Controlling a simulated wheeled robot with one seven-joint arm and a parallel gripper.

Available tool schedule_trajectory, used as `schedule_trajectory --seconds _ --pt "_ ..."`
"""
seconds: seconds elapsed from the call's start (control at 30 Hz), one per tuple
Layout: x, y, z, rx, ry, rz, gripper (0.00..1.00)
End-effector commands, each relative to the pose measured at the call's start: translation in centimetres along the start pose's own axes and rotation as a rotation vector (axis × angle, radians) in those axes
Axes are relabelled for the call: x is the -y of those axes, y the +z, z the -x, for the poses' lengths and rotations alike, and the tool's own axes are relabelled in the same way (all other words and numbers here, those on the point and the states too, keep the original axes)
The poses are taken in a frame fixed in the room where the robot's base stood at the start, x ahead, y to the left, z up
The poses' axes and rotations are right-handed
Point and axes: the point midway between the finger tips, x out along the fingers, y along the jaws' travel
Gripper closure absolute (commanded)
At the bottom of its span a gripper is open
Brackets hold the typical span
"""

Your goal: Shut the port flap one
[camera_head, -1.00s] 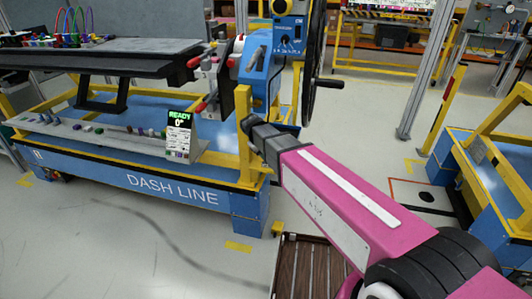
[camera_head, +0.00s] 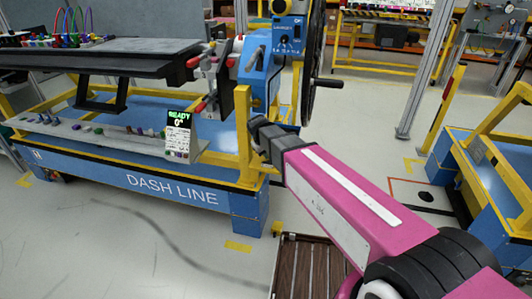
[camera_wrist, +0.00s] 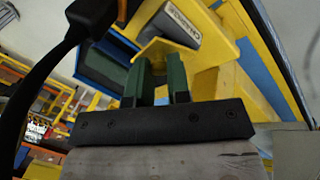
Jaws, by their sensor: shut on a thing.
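My gripper (camera_wrist: 158,82) shows two green fingers in the wrist view, shut on a narrow yellow part (camera_wrist: 159,68) between them. A grey lettered face (camera_wrist: 178,25) in a yellow surround lies just beyond the fingertips; its text is too blurred and tilted to read. I cannot tell for sure which part is port flap one. In the head view my dark wrist (camera_head: 268,138) reaches to the yellow post (camera_head: 243,130) at the right end of the dash line fixture; the fingertips are hidden there.
The blue fixture base (camera_head: 160,190) carries a display (camera_head: 180,133) reading READY 0°. A black handwheel (camera_head: 312,65) with a crank handle stands behind my wrist. Another blue and yellow fixture (camera_head: 480,190) is at right.

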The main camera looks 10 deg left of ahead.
Motion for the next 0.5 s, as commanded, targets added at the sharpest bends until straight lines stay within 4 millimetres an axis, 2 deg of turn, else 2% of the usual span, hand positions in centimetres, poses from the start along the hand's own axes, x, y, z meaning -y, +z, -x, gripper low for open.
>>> schedule_trajectory --seconds 0.5 --pt "-0.6 1.6 -1.4 -0.260 -0.234 -0.118 1.00"
